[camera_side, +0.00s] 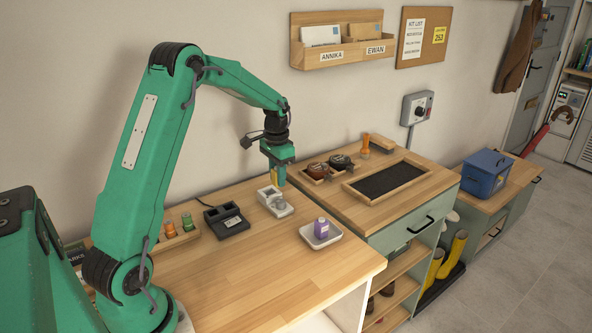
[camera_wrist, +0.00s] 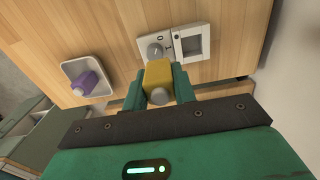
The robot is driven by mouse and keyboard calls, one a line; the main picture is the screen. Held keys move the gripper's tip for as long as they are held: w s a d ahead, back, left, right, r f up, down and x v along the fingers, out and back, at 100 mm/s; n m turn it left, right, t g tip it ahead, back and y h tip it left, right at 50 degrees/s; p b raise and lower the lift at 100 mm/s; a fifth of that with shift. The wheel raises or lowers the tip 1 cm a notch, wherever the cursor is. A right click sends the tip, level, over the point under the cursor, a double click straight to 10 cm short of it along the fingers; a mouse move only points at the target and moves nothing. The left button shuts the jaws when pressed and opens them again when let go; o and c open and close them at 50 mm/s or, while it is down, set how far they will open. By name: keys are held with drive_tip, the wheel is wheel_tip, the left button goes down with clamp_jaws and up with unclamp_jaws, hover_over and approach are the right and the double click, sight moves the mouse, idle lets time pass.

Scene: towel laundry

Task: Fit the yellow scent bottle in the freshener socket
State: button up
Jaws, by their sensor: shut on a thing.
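My gripper (camera_wrist: 158,88) is shut on the yellow scent bottle (camera_wrist: 158,74), whose pale grey round end faces the wrist camera. In the side view my gripper (camera_side: 278,176) hangs above the back of the white freshener (camera_side: 280,209), and a sliver of the yellow bottle (camera_side: 274,175) shows between the fingers. The bottle appears apart from the freshener.
A black device (camera_side: 226,219) sits to the left, beside a wooden rack of small bottles (camera_side: 172,238). The front of the wooden table (camera_side: 255,275) is clear.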

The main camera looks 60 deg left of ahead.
drive_tip(key=a, duration=0.3)
drive_tip(key=a+f, duration=0.1)
drive_tip(key=a, duration=0.1)
drive_tip(key=shift+w+a, duration=0.1)
drive_tip(key=shift+a, duration=0.15)
drive_tip(key=shift+f, duration=0.1)
drive_tip(key=shift+f, duration=1.75)
drive_tip(key=shift+f, duration=0.7)
idle(1.0)
drive_tip(key=o, duration=1.5)
drive_tip(key=shift+r, duration=0.15)
wheel_tip(320, 180, up, 7)
idle(0.6)
